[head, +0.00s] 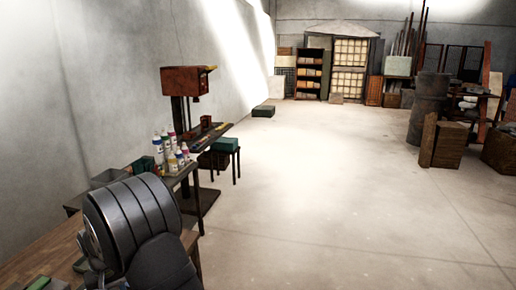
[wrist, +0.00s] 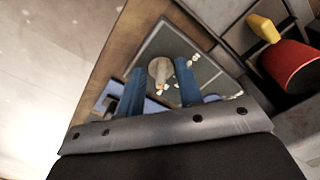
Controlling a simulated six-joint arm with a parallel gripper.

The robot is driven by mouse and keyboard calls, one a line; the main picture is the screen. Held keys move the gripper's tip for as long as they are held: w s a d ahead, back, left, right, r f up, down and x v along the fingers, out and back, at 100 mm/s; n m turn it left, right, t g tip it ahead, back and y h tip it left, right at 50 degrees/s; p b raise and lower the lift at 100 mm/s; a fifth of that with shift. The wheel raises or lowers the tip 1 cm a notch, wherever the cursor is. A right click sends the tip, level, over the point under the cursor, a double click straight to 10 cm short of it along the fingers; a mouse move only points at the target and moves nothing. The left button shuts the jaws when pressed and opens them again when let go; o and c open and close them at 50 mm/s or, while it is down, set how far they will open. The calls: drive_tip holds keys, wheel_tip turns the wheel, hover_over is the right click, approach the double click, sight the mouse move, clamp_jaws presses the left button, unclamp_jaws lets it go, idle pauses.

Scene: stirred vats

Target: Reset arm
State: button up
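My gripper (wrist: 160,80) shows in the wrist view as two blue fingers set well apart, with nothing clasped between them. Beyond the gap, a pale round-topped piece (wrist: 158,72) stands on or over a dark grey panel (wrist: 205,75); I cannot tell its exact height. In the head view a dark grey ribbed part of my arm fills the lower left over a wooden table (head: 50,243), and my gripper is hidden there.
In the wrist view a red vessel (wrist: 292,66) and a yellow piece (wrist: 263,28) lie at right. Several bottles (head: 172,152) and a grey tray (head: 108,177) stand behind my arm in the head view. A red machine (head: 186,80) rises beyond. Open floor (head: 320,190) lies right.

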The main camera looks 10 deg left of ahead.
drive_tip(key=n, duration=0.4)
drive_tip(key=shift+w+n, duration=0.15)
drive_tip(key=shift+n, duration=0.15)
drive_tip(key=n, duration=0.2)
drive_tip(key=shift+n, duration=0.4)
drive_tip(key=shift+r, duration=0.7)
